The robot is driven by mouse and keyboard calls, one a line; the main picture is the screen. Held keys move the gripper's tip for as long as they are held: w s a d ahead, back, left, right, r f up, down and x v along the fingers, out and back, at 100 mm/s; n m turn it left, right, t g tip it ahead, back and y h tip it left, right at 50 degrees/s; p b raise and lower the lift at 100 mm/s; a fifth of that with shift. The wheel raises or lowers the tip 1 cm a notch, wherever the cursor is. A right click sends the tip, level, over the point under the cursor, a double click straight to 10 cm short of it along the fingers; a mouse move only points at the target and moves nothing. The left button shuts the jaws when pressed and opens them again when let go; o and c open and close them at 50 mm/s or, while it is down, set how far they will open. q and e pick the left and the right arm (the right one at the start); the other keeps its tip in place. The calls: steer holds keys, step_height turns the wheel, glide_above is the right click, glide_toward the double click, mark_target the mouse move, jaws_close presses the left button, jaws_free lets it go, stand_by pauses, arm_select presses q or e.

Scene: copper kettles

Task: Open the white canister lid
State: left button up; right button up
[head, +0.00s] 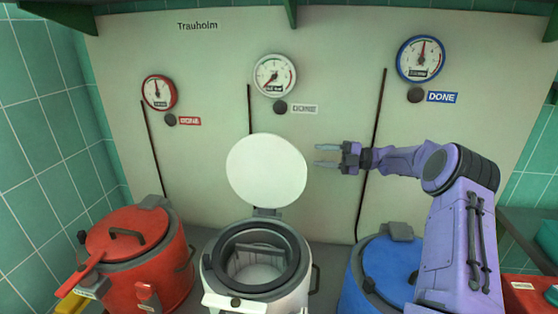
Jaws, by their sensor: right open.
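The white canister (285,296) stands at the bottom middle of the head view. Its round white lid (267,170) is raised upright on the hinge at the back, and the dark-rimmed opening shows an empty-looking pale inside. My right gripper (328,155) is just right of the raised lid, its two fingers apart and pointing left. Nothing is between the fingers, and I cannot tell whether a fingertip touches the lid. My left gripper is not in view.
A red canister (165,265) with a closed lid stands left, and a closed blue canister (388,262) stands right, partly behind my right arm. A wall panel (215,60) behind carries a red, a white and a blue gauge. A red box (522,292) sits at bottom right.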

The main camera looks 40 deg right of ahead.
mark_target(288, 153)
steer(key=p+x, duration=0.3)
steer(key=x, duration=0.7)
steer(key=shift+w+a+f, duration=0.1)
steer(key=shift+w+a, duration=0.1)
steer(key=shift+w, duration=0.1)
jaws_close()
steer(key=shift+a, duration=0.1)
